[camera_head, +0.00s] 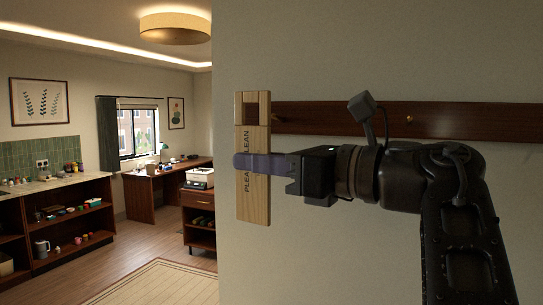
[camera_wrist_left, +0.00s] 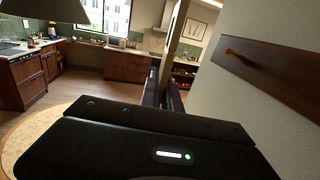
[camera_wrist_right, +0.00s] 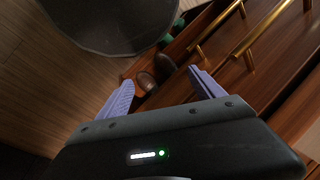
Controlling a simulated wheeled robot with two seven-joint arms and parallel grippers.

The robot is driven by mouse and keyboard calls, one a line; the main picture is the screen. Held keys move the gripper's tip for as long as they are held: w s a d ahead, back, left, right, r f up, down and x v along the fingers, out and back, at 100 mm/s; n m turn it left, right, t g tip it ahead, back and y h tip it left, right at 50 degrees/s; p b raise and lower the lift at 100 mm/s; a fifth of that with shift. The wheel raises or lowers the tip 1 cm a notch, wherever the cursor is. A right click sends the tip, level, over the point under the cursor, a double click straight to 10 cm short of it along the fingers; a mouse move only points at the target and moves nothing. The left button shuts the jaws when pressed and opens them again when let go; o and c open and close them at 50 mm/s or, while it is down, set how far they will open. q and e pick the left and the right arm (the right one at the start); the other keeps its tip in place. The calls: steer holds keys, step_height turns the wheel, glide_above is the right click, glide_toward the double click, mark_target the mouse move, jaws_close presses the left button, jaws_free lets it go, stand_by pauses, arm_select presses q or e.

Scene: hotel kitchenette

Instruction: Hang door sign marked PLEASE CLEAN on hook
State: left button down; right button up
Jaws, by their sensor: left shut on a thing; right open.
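The light wooden door sign (camera_head: 256,208), marked PLEASE CLEAN, is upright with a square opening near its top. My left gripper (camera_head: 262,163) is shut on its middle, a finger crossing the lettering. In the left wrist view the sign (camera_wrist_left: 174,40) shows edge-on between the fingers. A dark wooden rail (camera_head: 340,118) on the wall carries a brass hook (camera_head: 409,119), right of the sign and apart from it. The sign covers the rail's left end in the head view. My right gripper (camera_wrist_right: 160,92) is open and empty.
A desk (camera_head: 150,188) and low shelves (camera_head: 75,235) stand far off at left. In the right wrist view, brass handles (camera_wrist_right: 240,48), dark shoes (camera_wrist_right: 147,80) and a dark round object (camera_wrist_right: 105,22) lie near my right gripper.

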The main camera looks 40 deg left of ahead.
arm_select(q)
steer(key=shift+s+r, duration=0.1)
steer(key=shift+s, duration=0.1)
steer(key=shift+w, duration=0.25)
steer(key=w+a+f+p, duration=0.1)
steer(key=w+a+p, duration=0.1)
steer(key=w, duration=0.8)
steer(key=shift+a+f+p, duration=0.25)
steer(key=shift+a+p, duration=0.05)
steer(key=shift+a, duration=0.3)
stand_by(0.4)
stand_by(0.5)
steer(key=c, duration=1.5)
jaws_free()
